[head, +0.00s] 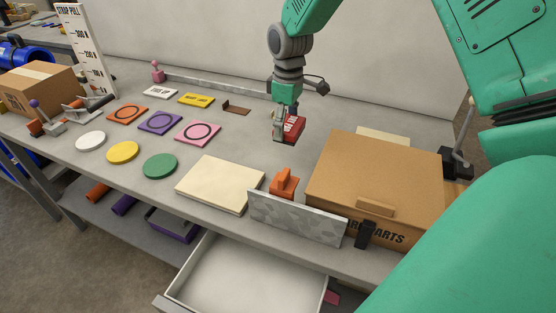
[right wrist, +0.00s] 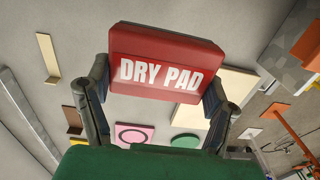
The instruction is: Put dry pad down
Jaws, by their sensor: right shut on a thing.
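The dry pad (right wrist: 165,62) is a red block with white "DRY PAD" lettering. It fills the upper middle of the right wrist view, between the two fingers of my right gripper (right wrist: 155,110). In the head view my right gripper (head: 287,122) is shut on the dry pad (head: 293,127) and holds it over the back middle of the table (head: 260,140). I cannot tell the exact height of the pad above the table. My left gripper is not in view.
A cardboard box (head: 375,185) stands to the right, with a grey patterned plate (head: 295,217) and an orange block (head: 284,183) beside it. A cream board (head: 220,184) lies in front. Coloured discs and square pads lie left. An open white drawer (head: 245,278) juts out below.

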